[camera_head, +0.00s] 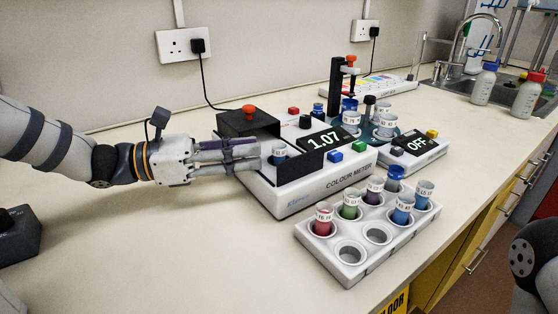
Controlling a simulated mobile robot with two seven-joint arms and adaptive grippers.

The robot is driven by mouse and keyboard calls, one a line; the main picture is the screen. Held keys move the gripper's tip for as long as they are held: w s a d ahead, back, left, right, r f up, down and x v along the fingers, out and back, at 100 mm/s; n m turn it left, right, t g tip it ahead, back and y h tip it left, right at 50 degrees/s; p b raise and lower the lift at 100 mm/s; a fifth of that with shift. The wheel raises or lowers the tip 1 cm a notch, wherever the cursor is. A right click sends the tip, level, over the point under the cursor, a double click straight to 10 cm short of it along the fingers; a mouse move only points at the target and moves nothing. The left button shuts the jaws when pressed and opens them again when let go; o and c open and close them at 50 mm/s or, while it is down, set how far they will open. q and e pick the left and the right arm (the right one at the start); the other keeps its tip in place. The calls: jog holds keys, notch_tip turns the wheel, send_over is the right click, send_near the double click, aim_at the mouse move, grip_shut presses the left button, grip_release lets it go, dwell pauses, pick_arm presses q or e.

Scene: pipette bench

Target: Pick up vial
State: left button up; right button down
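A vial (279,153) with a white label and a blue-green body stands in the open chamber of the colour meter (336,186). My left gripper (257,156) reaches in from the left at the chamber. Its fingers look apart, with the tips just short of the vial; no contact can be made out. Several more vials, including a red one (323,219), a green one (350,204) and a blue one (402,209), stand in the white rack (322,257) at the front. My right gripper is out of view.
The meter shows 1.07, and its dark lid (248,123) stands behind my fingers. A second device (414,146) reading OFF is at the right, near more vials. Two front rack holes are empty. Bottles (483,86) stand by the sink.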

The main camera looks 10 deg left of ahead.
aim_at(279, 144)
pick_arm(q)
jog(key=x, duration=0.6)
jog(key=shift+d+r, duration=0.15)
jog(key=shift+d, duration=0.05)
grip_shut()
